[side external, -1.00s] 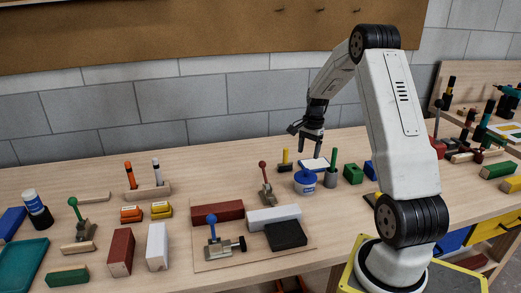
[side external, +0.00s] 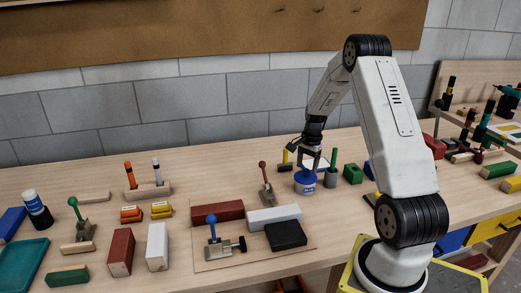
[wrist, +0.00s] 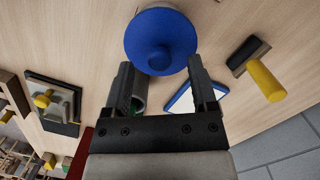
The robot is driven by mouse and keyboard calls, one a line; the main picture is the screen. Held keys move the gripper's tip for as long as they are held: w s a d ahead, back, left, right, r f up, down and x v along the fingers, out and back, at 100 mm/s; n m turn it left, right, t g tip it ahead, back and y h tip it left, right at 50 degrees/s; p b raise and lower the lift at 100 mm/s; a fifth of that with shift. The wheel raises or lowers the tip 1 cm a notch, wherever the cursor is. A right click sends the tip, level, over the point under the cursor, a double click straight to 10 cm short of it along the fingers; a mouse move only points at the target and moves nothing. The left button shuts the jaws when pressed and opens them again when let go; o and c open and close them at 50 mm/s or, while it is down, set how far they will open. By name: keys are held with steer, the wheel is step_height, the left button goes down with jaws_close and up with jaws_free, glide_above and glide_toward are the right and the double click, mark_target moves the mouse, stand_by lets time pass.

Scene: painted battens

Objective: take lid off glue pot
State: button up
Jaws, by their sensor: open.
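The glue pot (side external: 305,187) stands upright on the bench, white with a blue label. Its blue lid (side external: 303,175) is on it; in the wrist view the lid (wrist: 160,25) is a round blue disc with a knob (wrist: 159,57) in the middle. My gripper (side external: 308,165) is open and empty, pointing down just above the lid. In the wrist view the two fingertips of my gripper (wrist: 160,72) lie either side of the knob, near the lid's edge. I cannot tell whether they touch the lid.
A red-knobbed clamp (side external: 266,185) stands left, and a green block (side external: 353,174) lies right.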

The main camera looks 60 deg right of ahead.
mark_target(306, 174)
steer(key=shift+a+f, duration=0.1)
steer(key=shift+f, duration=1.1)
jaws_close()
